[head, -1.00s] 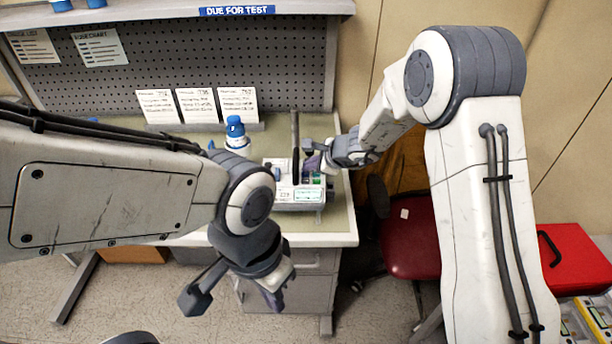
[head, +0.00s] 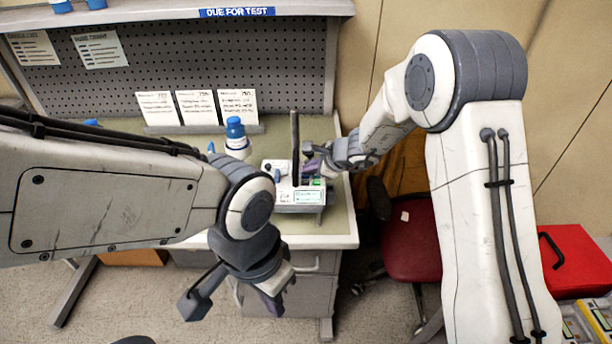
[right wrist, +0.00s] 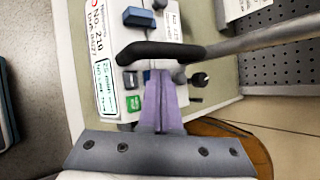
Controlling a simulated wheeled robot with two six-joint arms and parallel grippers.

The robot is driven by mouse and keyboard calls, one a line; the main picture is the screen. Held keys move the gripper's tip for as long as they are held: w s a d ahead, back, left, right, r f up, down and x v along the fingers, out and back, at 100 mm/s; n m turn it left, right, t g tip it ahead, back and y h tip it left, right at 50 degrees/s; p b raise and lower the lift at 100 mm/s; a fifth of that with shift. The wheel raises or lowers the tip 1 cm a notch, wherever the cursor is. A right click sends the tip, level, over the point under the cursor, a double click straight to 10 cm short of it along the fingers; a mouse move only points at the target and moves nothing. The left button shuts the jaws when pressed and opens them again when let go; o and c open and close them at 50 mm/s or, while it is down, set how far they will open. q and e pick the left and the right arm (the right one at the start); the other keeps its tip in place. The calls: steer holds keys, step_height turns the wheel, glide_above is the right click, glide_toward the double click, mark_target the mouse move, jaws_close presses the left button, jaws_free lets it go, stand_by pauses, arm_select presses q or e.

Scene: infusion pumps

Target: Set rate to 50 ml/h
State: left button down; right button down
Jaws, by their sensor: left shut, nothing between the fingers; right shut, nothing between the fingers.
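A white infusion pump (head: 284,197) stands at the right end of the bench, with a small lit display (head: 308,197). In the right wrist view the pump (right wrist: 113,20) has a display (right wrist: 103,88) with green text too small to read. A green button (right wrist: 135,103) and grey buttons (right wrist: 130,80) sit beside it. My right gripper (head: 311,168) is shut and empty over the pump's button area. Its purple fingers (right wrist: 160,95) partly hide the controls; I cannot tell whether they touch.
A dark pole or handle (right wrist: 160,51) crosses above the pump close to my right fingers. A blue-capped bottle (head: 236,138) stands left behind the pump, before several white cards (head: 198,107). A red chair (head: 411,240) and red case (head: 577,262) are at right.

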mark_target(309, 179)
steer(key=shift+f+b, duration=0.25)
steer(key=shift+b, duration=0.05)
steer(key=shift+r, duration=0.1)
stand_by(0.5)
steer(key=shift+r+p, duration=0.6)
steer(key=shift+r, duration=0.2)
step_height(309, 179, up, 5)
steer(key=p, duration=0.3)
steer(key=shift+p, duration=0.4)
